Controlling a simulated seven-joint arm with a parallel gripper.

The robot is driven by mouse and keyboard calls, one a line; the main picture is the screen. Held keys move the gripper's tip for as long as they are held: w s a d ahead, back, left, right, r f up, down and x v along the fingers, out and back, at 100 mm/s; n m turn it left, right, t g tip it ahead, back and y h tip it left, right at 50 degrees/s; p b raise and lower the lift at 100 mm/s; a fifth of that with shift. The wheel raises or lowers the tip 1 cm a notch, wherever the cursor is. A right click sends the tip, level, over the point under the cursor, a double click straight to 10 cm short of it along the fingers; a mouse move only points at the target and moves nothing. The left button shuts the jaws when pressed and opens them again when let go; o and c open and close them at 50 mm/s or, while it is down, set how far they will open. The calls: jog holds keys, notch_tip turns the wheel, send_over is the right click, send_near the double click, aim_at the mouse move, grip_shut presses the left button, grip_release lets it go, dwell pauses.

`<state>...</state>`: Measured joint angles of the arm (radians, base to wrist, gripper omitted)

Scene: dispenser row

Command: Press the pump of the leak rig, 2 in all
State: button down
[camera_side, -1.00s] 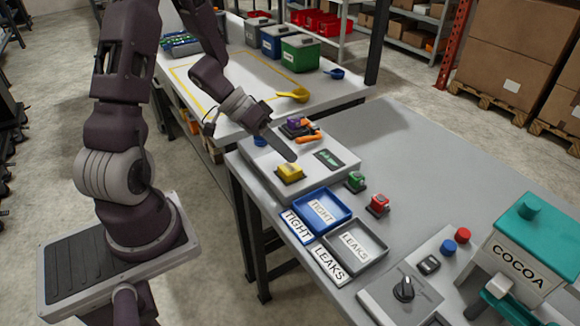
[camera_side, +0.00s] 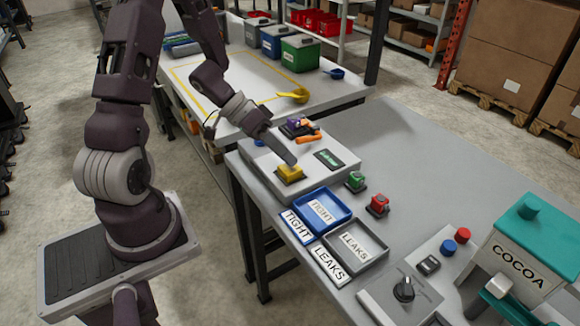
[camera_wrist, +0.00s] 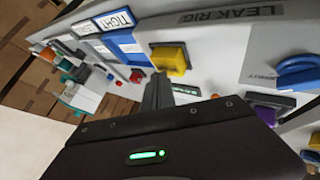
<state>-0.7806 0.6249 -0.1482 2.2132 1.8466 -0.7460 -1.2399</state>
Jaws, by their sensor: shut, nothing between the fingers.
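The leak rig (camera_side: 262,176) is a light grey box on the near bench. Its label shows in the wrist view (camera_wrist: 265,13). The yellow pump (camera_side: 289,174) sits on its top near the front edge; it also shows in the wrist view (camera_wrist: 172,60). My gripper (camera_side: 291,163) is shut and empty, pointing down at a slant. In the side view its tip overlaps the pump's back edge. In the wrist view the fingers (camera_wrist: 158,92) lie just beside the pump. I cannot tell whether they touch it.
A blue TIGHT tray (camera_side: 342,200) and grey LEAKS tray (camera_side: 376,238) lie in front. Green (camera_side: 355,181) and red (camera_side: 377,205) parts stand to the right.

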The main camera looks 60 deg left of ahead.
aim_at(286, 167)
jog(key=shift+f, duration=0.75)
dwell(0.6)
jog(key=shift+r, duration=1.25)
jog(key=shift+r, duration=2.55)
notch_tip(286, 167, up, 4)
jog(key=shift+f, duration=0.1)
dwell(0.4)
jog(key=shift+f, duration=0.1)
